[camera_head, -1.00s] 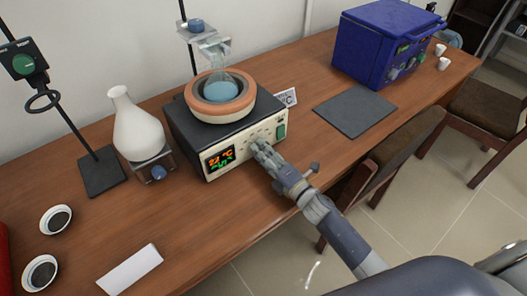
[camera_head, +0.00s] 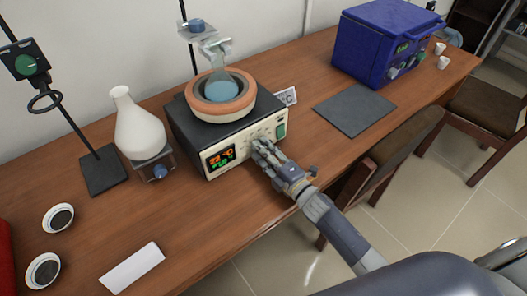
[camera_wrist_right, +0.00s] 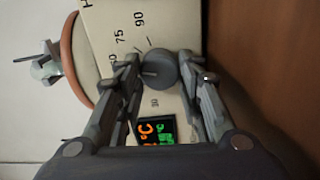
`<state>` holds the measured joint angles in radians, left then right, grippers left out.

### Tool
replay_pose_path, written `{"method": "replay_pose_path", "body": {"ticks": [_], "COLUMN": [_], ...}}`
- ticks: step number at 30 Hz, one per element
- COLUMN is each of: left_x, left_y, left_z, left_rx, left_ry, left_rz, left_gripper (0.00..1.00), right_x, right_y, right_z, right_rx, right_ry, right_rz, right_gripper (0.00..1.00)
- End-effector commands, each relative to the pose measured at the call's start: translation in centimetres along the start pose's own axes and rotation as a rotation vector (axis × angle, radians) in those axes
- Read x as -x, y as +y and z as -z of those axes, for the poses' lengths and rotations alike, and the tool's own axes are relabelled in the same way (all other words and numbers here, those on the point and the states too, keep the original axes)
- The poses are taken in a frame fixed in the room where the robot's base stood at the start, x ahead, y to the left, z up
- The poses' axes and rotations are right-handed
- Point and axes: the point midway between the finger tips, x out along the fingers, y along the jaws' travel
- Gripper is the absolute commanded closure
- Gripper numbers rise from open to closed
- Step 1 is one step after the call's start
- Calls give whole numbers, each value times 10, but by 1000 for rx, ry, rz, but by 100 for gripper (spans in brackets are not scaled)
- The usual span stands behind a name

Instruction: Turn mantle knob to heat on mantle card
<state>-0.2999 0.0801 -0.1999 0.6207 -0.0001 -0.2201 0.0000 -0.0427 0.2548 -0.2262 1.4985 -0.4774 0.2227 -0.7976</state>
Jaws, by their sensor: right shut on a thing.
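The heating mantle (camera_head: 185,118) is a black box with a cream front panel and an orange-rimmed bowl (camera_head: 248,98) holding a flask of blue liquid (camera_head: 221,88). Its lit display (camera_head: 220,158) shows orange and green characters, too small to read surely. My right gripper (camera_head: 259,146) is at the front panel. In the right wrist view, its fingers are shut on the round grey mantle knob (camera_wrist_right: 158,69), one on each side, with 75 and 90 printed near it. The white mantle card (camera_head: 288,97) stands behind the mantle, mostly hidden, with a "C" showing. My left gripper is out of view.
A white flask (camera_head: 137,125) on a small stand with a blue knob is left of the mantle. A dark grey mat (camera_head: 354,109) and a blue furnace (camera_head: 377,45) are to the right. A chair (camera_head: 393,150) stands against the table's front edge.

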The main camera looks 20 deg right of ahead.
Motion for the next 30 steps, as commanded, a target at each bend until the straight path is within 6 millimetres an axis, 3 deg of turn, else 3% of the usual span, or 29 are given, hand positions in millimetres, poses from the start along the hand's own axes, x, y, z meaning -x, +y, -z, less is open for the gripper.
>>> {"method": "replay_pose_path", "body": {"ticks": [3, 4, 6, 20, 30], "left_x": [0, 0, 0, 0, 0], "left_y": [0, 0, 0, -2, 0], "left_z": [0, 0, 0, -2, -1], "left_rx": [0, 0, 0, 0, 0], "left_ry": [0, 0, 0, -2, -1], "left_rz": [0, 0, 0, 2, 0], "left_gripper": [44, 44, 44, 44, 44], "right_x": [0, 0, 0, 8, 69], "right_y": [-1, -1, -1, -1, -2], "right_z": [0, 0, 0, 0, 0], "right_rx": [1, 1, 1, 1, 0], "right_ry": [-1, -1, -1, 0, -1], "right_rz": [1, 1, 1, 2, 4], "right_gripper": [90, 59, 46, 46, 46]}}
